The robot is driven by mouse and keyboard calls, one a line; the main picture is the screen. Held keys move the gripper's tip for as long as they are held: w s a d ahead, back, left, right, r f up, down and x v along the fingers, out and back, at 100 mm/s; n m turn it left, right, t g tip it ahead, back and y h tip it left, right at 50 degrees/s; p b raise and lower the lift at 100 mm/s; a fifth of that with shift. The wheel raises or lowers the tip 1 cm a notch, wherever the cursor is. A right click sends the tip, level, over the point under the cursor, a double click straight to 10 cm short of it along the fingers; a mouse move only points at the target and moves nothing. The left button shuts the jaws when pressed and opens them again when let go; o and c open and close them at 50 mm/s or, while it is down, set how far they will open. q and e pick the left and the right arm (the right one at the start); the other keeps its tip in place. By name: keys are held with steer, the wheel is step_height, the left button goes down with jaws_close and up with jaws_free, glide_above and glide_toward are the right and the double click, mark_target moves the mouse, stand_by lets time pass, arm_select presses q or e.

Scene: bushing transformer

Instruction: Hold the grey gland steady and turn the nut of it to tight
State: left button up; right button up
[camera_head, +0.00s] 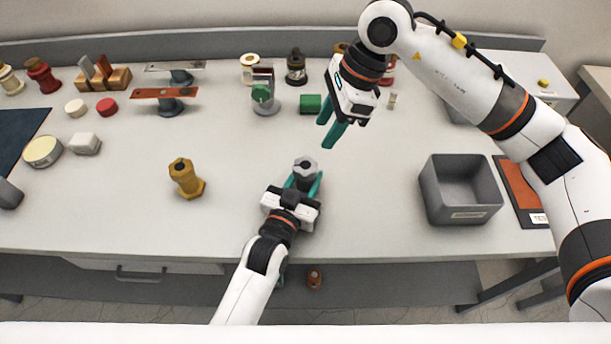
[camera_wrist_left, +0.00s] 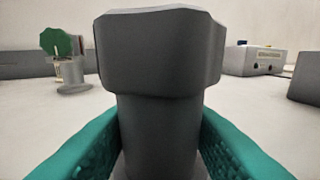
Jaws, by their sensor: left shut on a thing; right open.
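The grey gland (camera_head: 305,170) stands upright near the middle front of the table, with its hexagonal nut on top. In the left wrist view the nut (camera_wrist_left: 160,55) fills the upper middle, above the narrower dark body (camera_wrist_left: 160,135). My left gripper (camera_head: 304,184) is shut on the gland's body below the nut, one green finger on each side. The gland's base is hidden by the gripper. My right gripper (camera_head: 333,134) is open and empty, above the table, up and to the right of the gland, with its fingers pointing down.
A grey bin (camera_head: 460,190) stands at the right beside a brown panel (camera_head: 523,190). A green block (camera_head: 310,104) and a grey stand with a green part (camera_head: 264,95) are behind. The table around the grey gland is clear.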

mark_target(306, 164)
steer(key=shift+o, duration=1.4)
steer(key=shift+a, duration=0.1)
steer(key=shift+o, duration=0.8)
steer(key=shift+a+r+n, duration=0.15)
steer(key=shift+n, duration=0.45)
steer(key=a+f+n+h, duration=0.1)
steer(key=f+n, duration=0.2)
steer(key=n, duration=0.3)
steer(key=a+f+n+h, duration=0.1)
steer(key=f+n, duration=0.2)
steer(key=n, duration=0.2)
steer(key=a+f+n+h, duration=0.1)
steer(key=f+n+h, duration=0.1)
steer(key=n, duration=0.4)
steer(key=shift+s+a+f+n+t, duration=0.15)
steer(key=shift+f, duration=0.3)
steer(key=shift+s+a+f+n+t, duration=0.15)
steer(key=shift+f, duration=0.3)
steer(key=c, duration=1)
